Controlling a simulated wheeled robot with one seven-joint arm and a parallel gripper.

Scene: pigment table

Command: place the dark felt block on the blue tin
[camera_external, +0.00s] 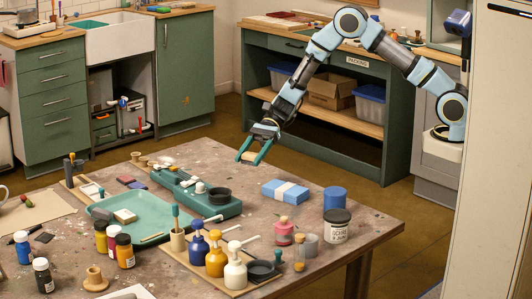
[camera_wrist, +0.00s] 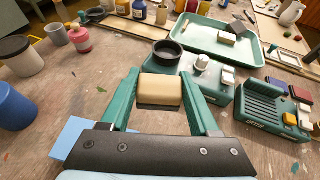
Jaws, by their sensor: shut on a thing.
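My gripper (camera_external: 252,154) is in the air above the table's far edge, left of the blue tin. In the wrist view its green fingers (camera_wrist: 163,98) are shut on a block (camera_wrist: 160,89) with a tan body and a thin dark layer along its lower edge; this looks like the felt block. The block shows small between the fingertips in the external view. The blue tin (camera_external: 334,198) is a plain upright cylinder at the table's right side. It also shows at the left edge of the wrist view (camera_wrist: 14,107), apart from my gripper.
A dark-lidded jar (camera_external: 337,232) stands in front of the tin, with a pink bottle (camera_external: 284,233) and grey cup (camera_external: 307,244) nearby. A green tray (camera_external: 160,227) lies farther left.

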